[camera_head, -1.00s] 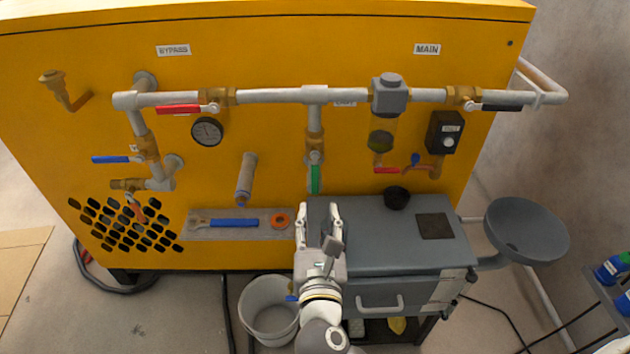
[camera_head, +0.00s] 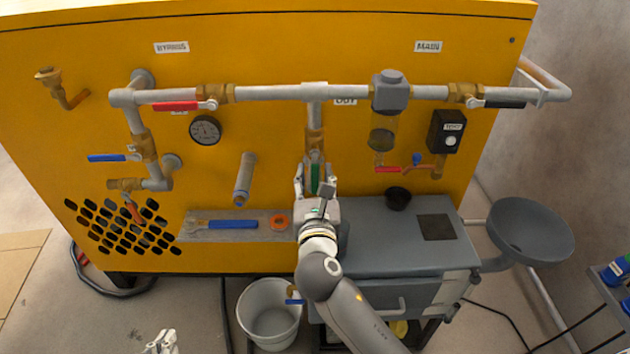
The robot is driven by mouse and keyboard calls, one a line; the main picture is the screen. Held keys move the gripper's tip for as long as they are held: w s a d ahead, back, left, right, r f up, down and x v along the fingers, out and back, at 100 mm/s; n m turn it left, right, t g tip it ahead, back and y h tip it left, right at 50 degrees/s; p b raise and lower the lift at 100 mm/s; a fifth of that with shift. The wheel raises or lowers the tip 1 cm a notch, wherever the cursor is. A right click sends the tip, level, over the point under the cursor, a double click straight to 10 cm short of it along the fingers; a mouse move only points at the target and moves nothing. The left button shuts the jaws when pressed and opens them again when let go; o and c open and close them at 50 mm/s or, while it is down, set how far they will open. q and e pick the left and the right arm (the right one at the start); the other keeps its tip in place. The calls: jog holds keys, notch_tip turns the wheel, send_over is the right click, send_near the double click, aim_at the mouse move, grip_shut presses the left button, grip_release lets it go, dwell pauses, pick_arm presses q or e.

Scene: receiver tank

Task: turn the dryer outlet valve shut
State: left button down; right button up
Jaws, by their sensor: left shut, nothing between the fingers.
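The valve with the green handle (camera_head: 316,178) sits on the vertical pipe below the tee, near the partly hidden OUT label (camera_head: 345,101). Its handle hangs straight down, in line with the pipe. My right gripper (camera_head: 315,182) is at this handle, with one finger on each side. The fingers look apart, with visible room beside the handle; whether either touches it I cannot tell. The handle's lower end is close to the gripper's palm. My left gripper (camera_head: 163,338) is shut and empty at the bottom left edge, far from the valve.
Red (camera_head: 176,106), blue (camera_head: 107,157) and black (camera_head: 504,104) valve handles are on the same pipework. A grey cabinet (camera_head: 370,237) stands right of my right gripper. A shelf with a blue-handled wrench (camera_head: 220,224) is to the left. A white bucket (camera_head: 270,313) stands below.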

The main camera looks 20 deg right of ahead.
grip_shut()
dwell(0.4)
